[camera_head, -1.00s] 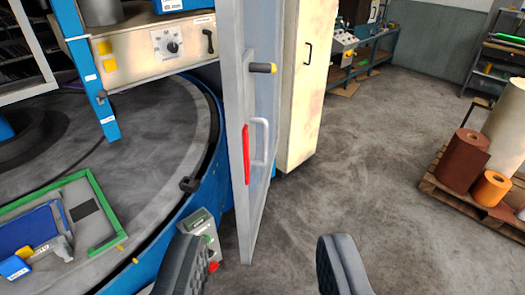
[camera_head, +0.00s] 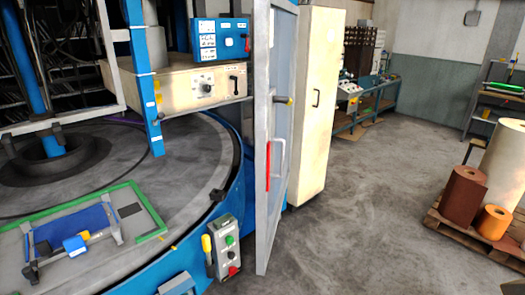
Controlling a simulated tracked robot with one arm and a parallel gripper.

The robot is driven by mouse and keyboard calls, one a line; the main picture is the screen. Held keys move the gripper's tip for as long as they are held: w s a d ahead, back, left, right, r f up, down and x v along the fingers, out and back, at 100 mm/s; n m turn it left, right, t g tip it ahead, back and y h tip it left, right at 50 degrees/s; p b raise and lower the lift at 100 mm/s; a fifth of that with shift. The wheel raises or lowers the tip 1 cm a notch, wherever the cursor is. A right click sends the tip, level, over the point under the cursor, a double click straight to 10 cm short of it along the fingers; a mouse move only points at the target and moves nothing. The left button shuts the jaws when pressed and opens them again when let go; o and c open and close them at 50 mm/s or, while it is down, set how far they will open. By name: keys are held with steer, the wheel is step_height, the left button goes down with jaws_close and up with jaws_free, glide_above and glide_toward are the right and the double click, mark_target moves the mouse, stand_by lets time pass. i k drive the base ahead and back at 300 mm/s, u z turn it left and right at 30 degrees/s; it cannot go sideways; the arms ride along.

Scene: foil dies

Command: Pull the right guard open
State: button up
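The right guard (camera_head: 283,110) is a tall grey-framed door panel in the middle of the view, swung out from the blue machine and standing at an angle.
A round grey turntable (camera_head: 190,180) lies left of the guard. A control box (camera_head: 226,250) with green and red buttons stands low before it. A cream cabinet (camera_head: 318,110) stands behind. A pallet (camera_head: 450,231) with rolls is at right. The floor between is clear.

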mark_target(265, 109)
steer(key=u, duration=0.25)
steer(key=i, duration=2)
steer(key=z, duration=0.7)
